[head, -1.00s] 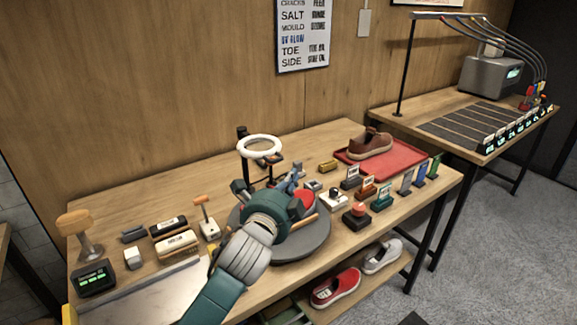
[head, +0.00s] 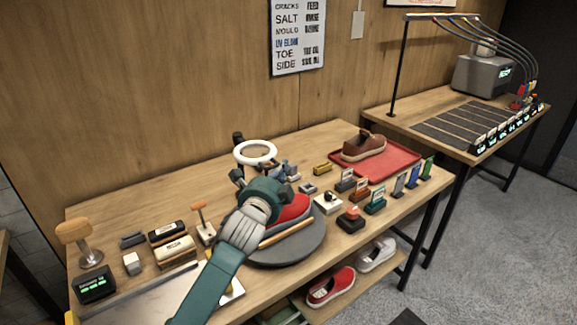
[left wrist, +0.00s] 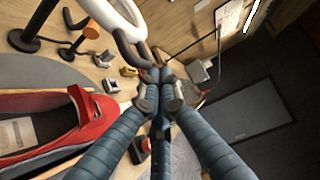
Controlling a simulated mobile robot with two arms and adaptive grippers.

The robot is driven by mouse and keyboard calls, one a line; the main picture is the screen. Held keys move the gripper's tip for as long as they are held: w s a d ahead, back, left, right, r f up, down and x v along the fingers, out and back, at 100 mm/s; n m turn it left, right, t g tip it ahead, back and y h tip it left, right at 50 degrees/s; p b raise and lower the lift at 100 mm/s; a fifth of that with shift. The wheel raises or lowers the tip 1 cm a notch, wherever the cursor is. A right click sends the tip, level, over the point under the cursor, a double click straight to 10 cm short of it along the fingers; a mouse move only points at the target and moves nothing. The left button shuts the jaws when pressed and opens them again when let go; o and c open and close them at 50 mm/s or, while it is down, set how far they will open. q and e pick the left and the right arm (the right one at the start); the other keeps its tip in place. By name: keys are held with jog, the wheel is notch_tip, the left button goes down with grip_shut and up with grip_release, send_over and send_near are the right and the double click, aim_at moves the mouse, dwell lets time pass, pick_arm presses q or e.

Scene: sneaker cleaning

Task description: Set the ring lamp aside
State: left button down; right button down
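The ring lamp is a white ring (head: 256,152) on a dark stand, on the bench behind the round turntable (head: 290,245). Part of the white ring (left wrist: 118,14) shows at the top of the left wrist view, with a dark curved piece below it. My left gripper (head: 288,172) reaches over the turntable beside the lamp, on its right. In the left wrist view its fingertips (left wrist: 160,92) are close together near the dark curved piece. I cannot tell whether they touch or grip it. A red shoe (left wrist: 55,125) lies close by on the turntable. My right gripper is not in view.
Brushes, a small lever device (head: 204,222) and a display box (head: 94,284) stand at the left. Small labelled stands and a red tray (head: 400,160) with a brown shoe (head: 363,146) are at the right. Bare bench lies behind the brushes, left of the lamp.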

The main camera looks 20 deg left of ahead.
pick_arm(q)
jog(key=shift+w+f, duration=0.1)
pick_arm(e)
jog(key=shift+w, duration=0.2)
